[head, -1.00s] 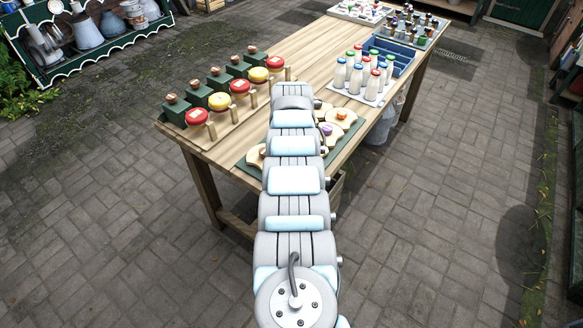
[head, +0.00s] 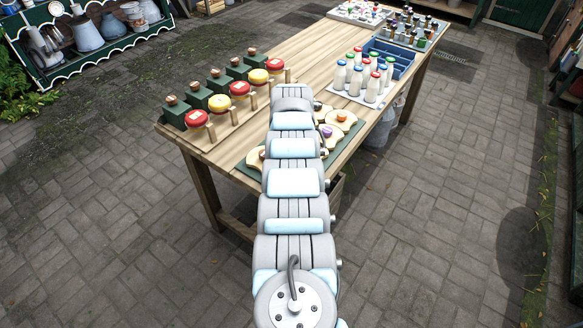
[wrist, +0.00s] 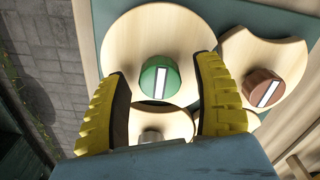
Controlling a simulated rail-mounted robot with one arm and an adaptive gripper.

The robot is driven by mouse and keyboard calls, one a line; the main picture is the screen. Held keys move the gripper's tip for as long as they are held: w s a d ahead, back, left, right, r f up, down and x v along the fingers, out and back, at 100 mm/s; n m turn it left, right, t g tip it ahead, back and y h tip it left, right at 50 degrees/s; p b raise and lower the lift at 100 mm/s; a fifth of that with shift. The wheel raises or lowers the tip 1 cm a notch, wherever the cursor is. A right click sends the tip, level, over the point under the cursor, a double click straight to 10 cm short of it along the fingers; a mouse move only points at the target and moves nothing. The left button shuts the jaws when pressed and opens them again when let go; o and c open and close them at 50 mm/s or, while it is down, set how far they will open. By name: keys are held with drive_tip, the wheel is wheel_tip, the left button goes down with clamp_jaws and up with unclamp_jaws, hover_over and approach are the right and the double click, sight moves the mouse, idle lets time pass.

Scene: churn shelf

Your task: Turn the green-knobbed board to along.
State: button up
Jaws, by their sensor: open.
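The green-knobbed board (wrist: 133,50) is a pale round wooden piece in the upper middle of the wrist view. Its green knob (wrist: 160,79) carries a white stripe that runs nearly upright in the picture. My gripper (wrist: 160,85) is open, with one yellow-and-black finger on each side of the green knob. I cannot tell whether either finger touches it. In the head view my arm covers the gripper and the green-knobbed board.
A brown-knobbed board (wrist: 240,70) lies close on the right, and a grey-knobbed board (wrist: 172,126) sits just below, between the fingers. In the head view, milk bottles (head: 362,77) and red- and yellow-topped items (head: 219,102) stand on the table (head: 305,48).

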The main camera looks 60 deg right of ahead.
drive_tip(key=shift+r, duration=0.2)
wheel_tip(320, 180, up, 12)
drive_tip(key=shift+f, duration=0.15)
idle(0.7)
